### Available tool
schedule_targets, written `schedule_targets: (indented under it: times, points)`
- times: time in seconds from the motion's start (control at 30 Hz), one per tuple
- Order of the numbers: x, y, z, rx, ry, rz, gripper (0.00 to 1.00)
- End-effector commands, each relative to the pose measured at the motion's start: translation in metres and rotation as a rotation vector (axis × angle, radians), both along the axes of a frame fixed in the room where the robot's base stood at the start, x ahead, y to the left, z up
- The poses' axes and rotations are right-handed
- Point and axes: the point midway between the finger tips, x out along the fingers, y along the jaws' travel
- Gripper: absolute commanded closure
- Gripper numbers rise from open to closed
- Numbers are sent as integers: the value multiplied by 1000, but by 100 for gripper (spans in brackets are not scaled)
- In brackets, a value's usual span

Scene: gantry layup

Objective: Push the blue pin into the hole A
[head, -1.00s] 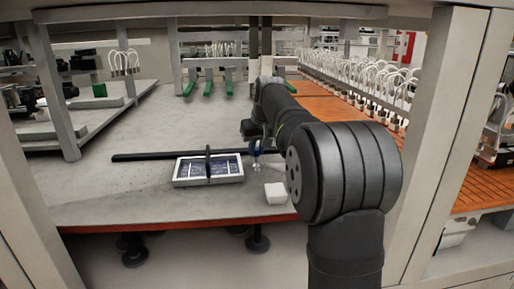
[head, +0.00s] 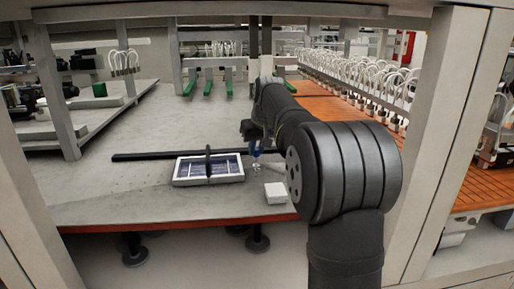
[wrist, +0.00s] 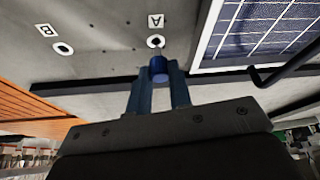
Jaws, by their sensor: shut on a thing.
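The blue pin (wrist: 158,70) is held between the two fingertips of my gripper (wrist: 158,80) in the wrist view. Hole A (wrist: 155,41) is a white ring with a dark centre, just beyond the pin's front end, with the label A (wrist: 156,20) beside it. The pin's end appears close to the ring's near edge; I cannot tell whether it touches. In the head view my gripper (head: 257,153) is small, low over the table right of the framed panel, and the pin is hard to make out there.
Hole B (wrist: 63,48) lies to the left in the wrist view. The framed solar panel (head: 178,179) with a black handle stands close beside my gripper. A white block (head: 276,193) sits near the table's front edge. A black bar (head: 140,156) lies behind the panel.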

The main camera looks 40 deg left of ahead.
Motion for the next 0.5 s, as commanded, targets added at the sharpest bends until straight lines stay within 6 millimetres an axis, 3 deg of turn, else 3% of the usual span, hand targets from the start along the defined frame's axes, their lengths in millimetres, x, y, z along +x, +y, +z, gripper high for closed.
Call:
schedule_targets:
  times: [0.5]
  points:
    - [0,0,-13,-1,0,0,100]
